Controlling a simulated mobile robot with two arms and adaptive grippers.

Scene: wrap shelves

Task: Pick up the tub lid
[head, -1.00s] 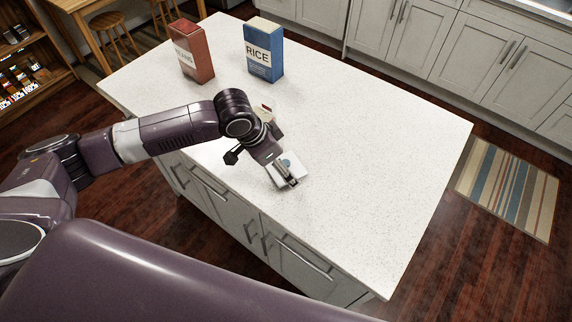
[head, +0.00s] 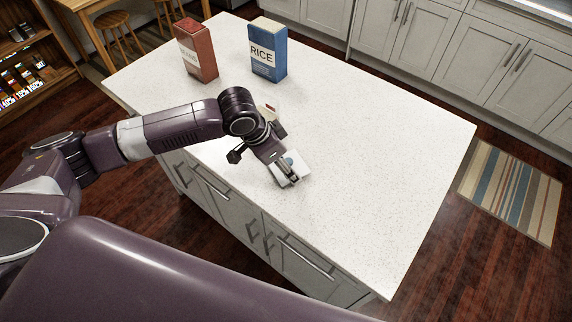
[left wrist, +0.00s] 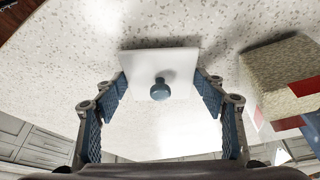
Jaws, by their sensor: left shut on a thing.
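The tub lid (head: 301,163) is a flat white square with a round blue knob, near the front edge of the island counter. In the left wrist view the lid (left wrist: 135,64) lies between the fingers, with the knob (left wrist: 160,90) facing the camera. Part of the lid is hidden by the gripper in the head view. I cannot tell whether the lid touches the counter. My right gripper is not in view.
A beige block-like object with a red patch (left wrist: 285,75) stands close to the right finger; it is partly hidden in the head view (head: 267,110). A red box (head: 196,52) and a blue rice box (head: 268,50) stand farther back. The counter's right side (head: 390,150) is clear.

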